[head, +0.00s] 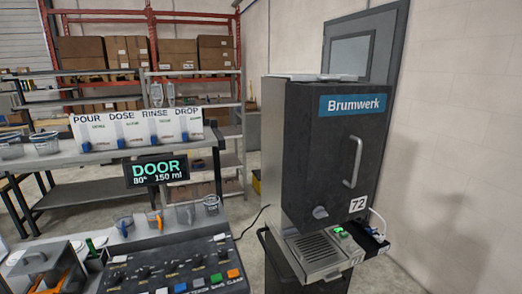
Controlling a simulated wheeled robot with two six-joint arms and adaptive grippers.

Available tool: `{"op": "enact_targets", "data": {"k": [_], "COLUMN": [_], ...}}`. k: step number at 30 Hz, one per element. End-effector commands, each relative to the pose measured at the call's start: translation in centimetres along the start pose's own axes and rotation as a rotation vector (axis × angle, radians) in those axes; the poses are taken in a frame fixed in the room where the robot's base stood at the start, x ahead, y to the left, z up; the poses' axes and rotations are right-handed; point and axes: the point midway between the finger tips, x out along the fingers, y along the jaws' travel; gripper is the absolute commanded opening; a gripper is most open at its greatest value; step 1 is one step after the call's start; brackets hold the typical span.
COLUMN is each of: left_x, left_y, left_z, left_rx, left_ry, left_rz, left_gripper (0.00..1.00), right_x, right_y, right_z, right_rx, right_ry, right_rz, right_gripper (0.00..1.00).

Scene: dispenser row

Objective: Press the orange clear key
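The orange clear key (234,274) is at the right end of a row of coloured keys on the dark control panel (150,262), low in the head view. A green key (217,279) is just left of it, then a grey and a blue key. Small lettering above the keys seems to read CLEAR over the orange one. A display (157,171) above the panel shows DOOR, 80° and 150 ml. Neither of my grippers is in view. Nothing covers the orange key.
A tall dark Brumwerk machine (325,150) with a closed handled door and a drip tray stands right of the panel. Small jugs (185,214) stand behind the panel. Four dispensers labelled POUR, DOSE, RINSE and DROP line a shelf. A lidded metal box (45,268) sits at lower left.

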Motion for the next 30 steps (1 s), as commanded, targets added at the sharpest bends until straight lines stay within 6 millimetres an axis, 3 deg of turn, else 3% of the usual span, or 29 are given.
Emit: {"op": "enact_targets", "data": {"k": [1,9,30], "left_x": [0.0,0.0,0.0], "left_y": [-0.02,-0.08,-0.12], "left_z": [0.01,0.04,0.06], "left_rx": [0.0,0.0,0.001], "left_ry": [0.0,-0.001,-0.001], "left_rz": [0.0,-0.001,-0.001], "left_gripper": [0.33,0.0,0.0], "right_x": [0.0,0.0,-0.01], "right_y": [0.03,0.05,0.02], "right_z": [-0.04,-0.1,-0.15], "right_rx": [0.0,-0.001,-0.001], "right_ry": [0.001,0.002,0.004], "right_rz": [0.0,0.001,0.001], "right_gripper": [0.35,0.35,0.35]}}
